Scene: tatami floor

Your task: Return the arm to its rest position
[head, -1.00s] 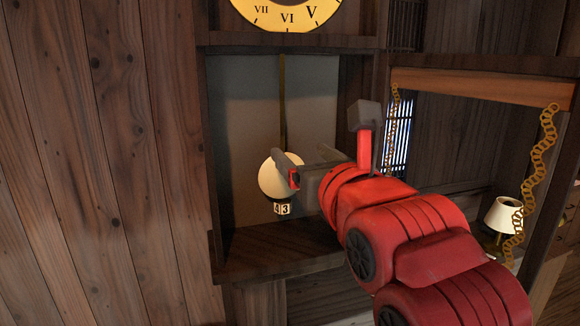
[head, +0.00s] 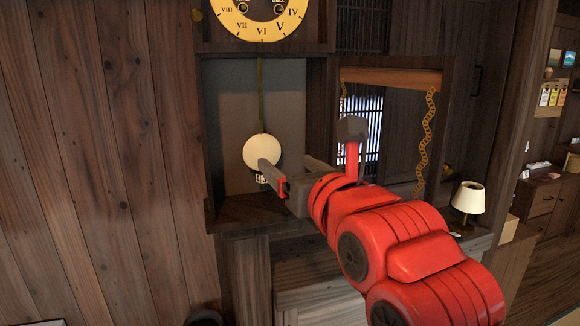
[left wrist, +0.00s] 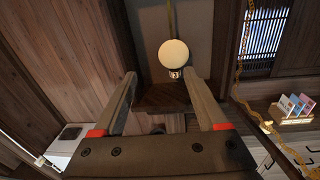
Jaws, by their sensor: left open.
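My left gripper (head: 288,168) is open and empty at the front of the wall clock's pendulum case, its red arm reaching in from the lower right of the head view. The round cream pendulum bob (head: 260,150) hangs on a thin rod in the case; one finger overlaps its lower edge and partly covers the small number tag below it. In the left wrist view the two fingers (left wrist: 160,76) are spread wide, with the bob (left wrist: 173,53) beyond and between them and nothing held. I cannot tell whether a finger touches the bob. My right gripper is not in view.
The clock's yellow dial (head: 262,18) is above the case. A lit lamp (head: 468,198) stands farther right. Plank wall (head: 100,150) fills the left.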

